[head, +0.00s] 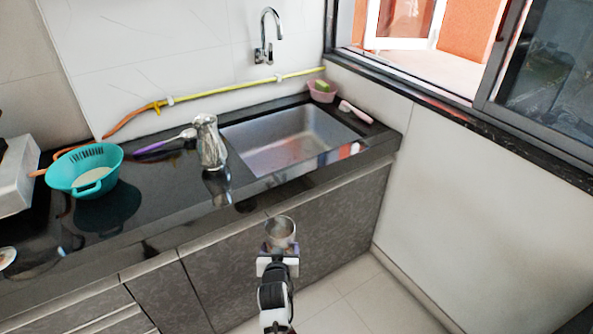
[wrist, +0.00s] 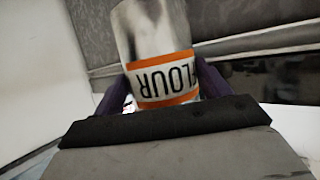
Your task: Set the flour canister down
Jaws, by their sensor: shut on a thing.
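The flour canister (wrist: 155,45) is a light cylinder with an orange-edged label reading FLOUR, upside down in the wrist view. My gripper (wrist: 160,95) is shut on it, with a dark finger on each side. In the head view the canister (head: 281,233) shows as a small greyish cylinder at the end of my arm. My gripper (head: 279,250) holds it in front of the cabinet doors, apart from the counter. The canister's far side is hidden.
The black counter (head: 150,205) holds a teal colander (head: 84,172), a metal pitcher (head: 209,142) and a purple-handled utensil (head: 160,143). Bare counter lies between colander and pitcher.

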